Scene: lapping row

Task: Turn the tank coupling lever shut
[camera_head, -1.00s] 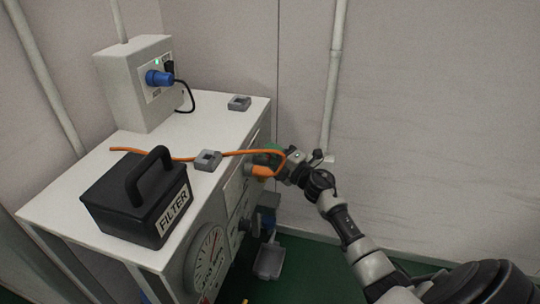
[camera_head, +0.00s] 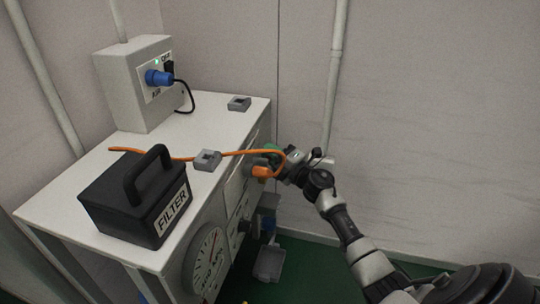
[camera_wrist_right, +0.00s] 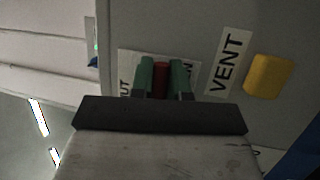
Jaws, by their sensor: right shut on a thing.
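My right gripper (camera_head: 270,151) reaches in from the right to the side face of the white bench in the head view. In the right wrist view its two green fingertips (camera_wrist_right: 161,77) are shut on a red lever (camera_wrist_right: 161,79), one on each side. The lever stands in front of a pale label plate (camera_wrist_right: 129,64). Only the letters "UT" on the left and an "N" on the right show; the fingers hide the rest. No tank label is visible. In the head view the lever is hidden by my gripper. My left gripper is in neither current view.
An orange plug (camera_head: 262,171) with an orange cable (camera_head: 240,153) sits close below my right gripper. A yellow knob (camera_wrist_right: 268,77) is beside a VENT label (camera_wrist_right: 229,62). A black FILTER box (camera_head: 137,205) and grey clips stand on the bench top (camera_head: 205,122).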

